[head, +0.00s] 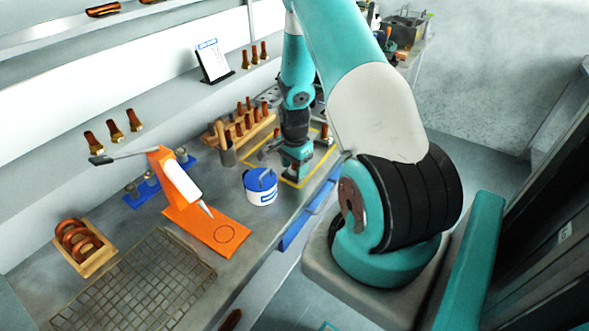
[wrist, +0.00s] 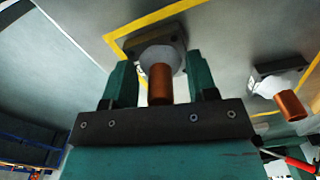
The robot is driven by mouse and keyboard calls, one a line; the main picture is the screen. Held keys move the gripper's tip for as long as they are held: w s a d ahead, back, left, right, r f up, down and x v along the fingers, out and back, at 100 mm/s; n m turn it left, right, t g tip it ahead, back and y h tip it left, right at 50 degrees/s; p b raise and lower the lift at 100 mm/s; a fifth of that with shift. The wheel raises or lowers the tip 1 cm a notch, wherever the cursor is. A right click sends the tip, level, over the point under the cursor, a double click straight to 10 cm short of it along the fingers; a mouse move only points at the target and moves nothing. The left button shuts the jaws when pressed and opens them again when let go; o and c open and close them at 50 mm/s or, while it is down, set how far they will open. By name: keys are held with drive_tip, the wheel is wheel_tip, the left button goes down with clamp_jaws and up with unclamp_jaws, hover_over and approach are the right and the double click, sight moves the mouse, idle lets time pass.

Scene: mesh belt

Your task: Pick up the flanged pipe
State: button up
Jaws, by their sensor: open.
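My gripper (head: 297,172) is low over the yellow-outlined area of the bench in the head view. In the wrist view, my gripper (wrist: 158,70) is open, with one teal finger on each side of a flanged pipe. This flanged pipe (wrist: 160,84) has a dark square flange, a pale cone and a copper tube end. The fingers show no clear contact with it, and I cannot tell how deep it sits between them. A second similar flanged pipe (wrist: 289,104) lies to the right. My arm partly hides this area in the head view.
A blue-and-white tub (head: 261,188) stands left of my gripper. A wooden rack (head: 243,137) with copper-ended pieces is behind. An orange stand (head: 190,195), a wire mesh (head: 140,285) and a wooden box of copper rings (head: 96,262) are farther left.

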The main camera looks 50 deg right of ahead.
clamp_jaws()
